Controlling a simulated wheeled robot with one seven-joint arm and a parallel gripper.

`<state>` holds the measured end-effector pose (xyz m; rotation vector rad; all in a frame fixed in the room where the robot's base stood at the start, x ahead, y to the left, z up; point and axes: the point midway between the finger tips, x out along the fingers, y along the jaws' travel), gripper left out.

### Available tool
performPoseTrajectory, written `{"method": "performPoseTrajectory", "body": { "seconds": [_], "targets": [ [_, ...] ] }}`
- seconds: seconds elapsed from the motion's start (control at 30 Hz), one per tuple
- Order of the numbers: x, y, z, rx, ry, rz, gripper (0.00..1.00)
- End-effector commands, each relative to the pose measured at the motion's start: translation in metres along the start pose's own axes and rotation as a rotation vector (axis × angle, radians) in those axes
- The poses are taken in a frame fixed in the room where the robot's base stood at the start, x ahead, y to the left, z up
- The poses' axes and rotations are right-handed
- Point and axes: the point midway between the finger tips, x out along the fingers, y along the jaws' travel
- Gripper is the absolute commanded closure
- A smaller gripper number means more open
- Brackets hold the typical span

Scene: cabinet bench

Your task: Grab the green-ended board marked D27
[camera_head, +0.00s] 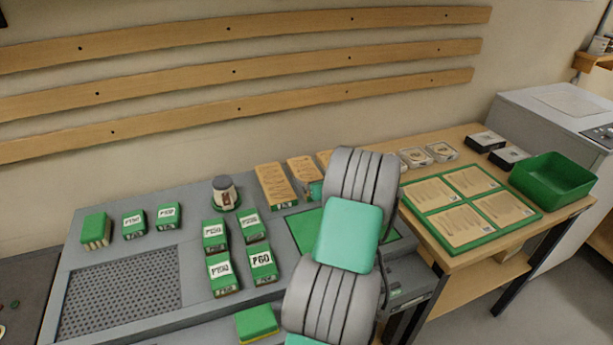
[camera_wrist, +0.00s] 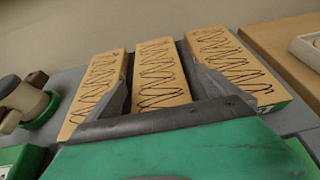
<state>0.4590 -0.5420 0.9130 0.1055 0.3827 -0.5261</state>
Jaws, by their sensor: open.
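Three wooden boards with scribbled dark lines lie side by side at the back of the bench: a left board (camera_wrist: 98,85), a middle board (camera_wrist: 160,75) and a right board (camera_wrist: 235,65). In the head view the left one (camera_head: 273,185) and middle one (camera_head: 303,172) show green front ends; my arm mostly hides the right one. No D27 mark is readable, so I cannot tell which board bears it. My gripper (camera_wrist: 157,52) is open and empty, its fingers appearing on either side of the middle board. I cannot tell whether they touch it.
Several green-and-white P-marked blocks (camera_head: 220,270) stand left of my arm. A dark-topped jar (camera_head: 226,192) stands left of the boards. A side table to the right holds a green-framed panel (camera_head: 495,236) and a green bin (camera_head: 555,185). Wooden rails line the wall behind.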

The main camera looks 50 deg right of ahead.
Motion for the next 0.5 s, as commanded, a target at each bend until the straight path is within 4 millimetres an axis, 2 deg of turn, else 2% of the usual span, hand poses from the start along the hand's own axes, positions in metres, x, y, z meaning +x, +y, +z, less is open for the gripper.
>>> {"method": "performPoseTrajectory", "body": {
  "seconds": [0.13, 0.23, 0.5],
  "targets": [
    [0.026, 0.007, 0.001, -0.001, 0.002, 0.004, 0.00],
    [0.041, 0.004, 0.000, 0.000, 0.001, 0.002, 0.00],
    [0.046, 0.002, -0.001, 0.001, 0.001, -0.003, 0.00]
  ]
}}
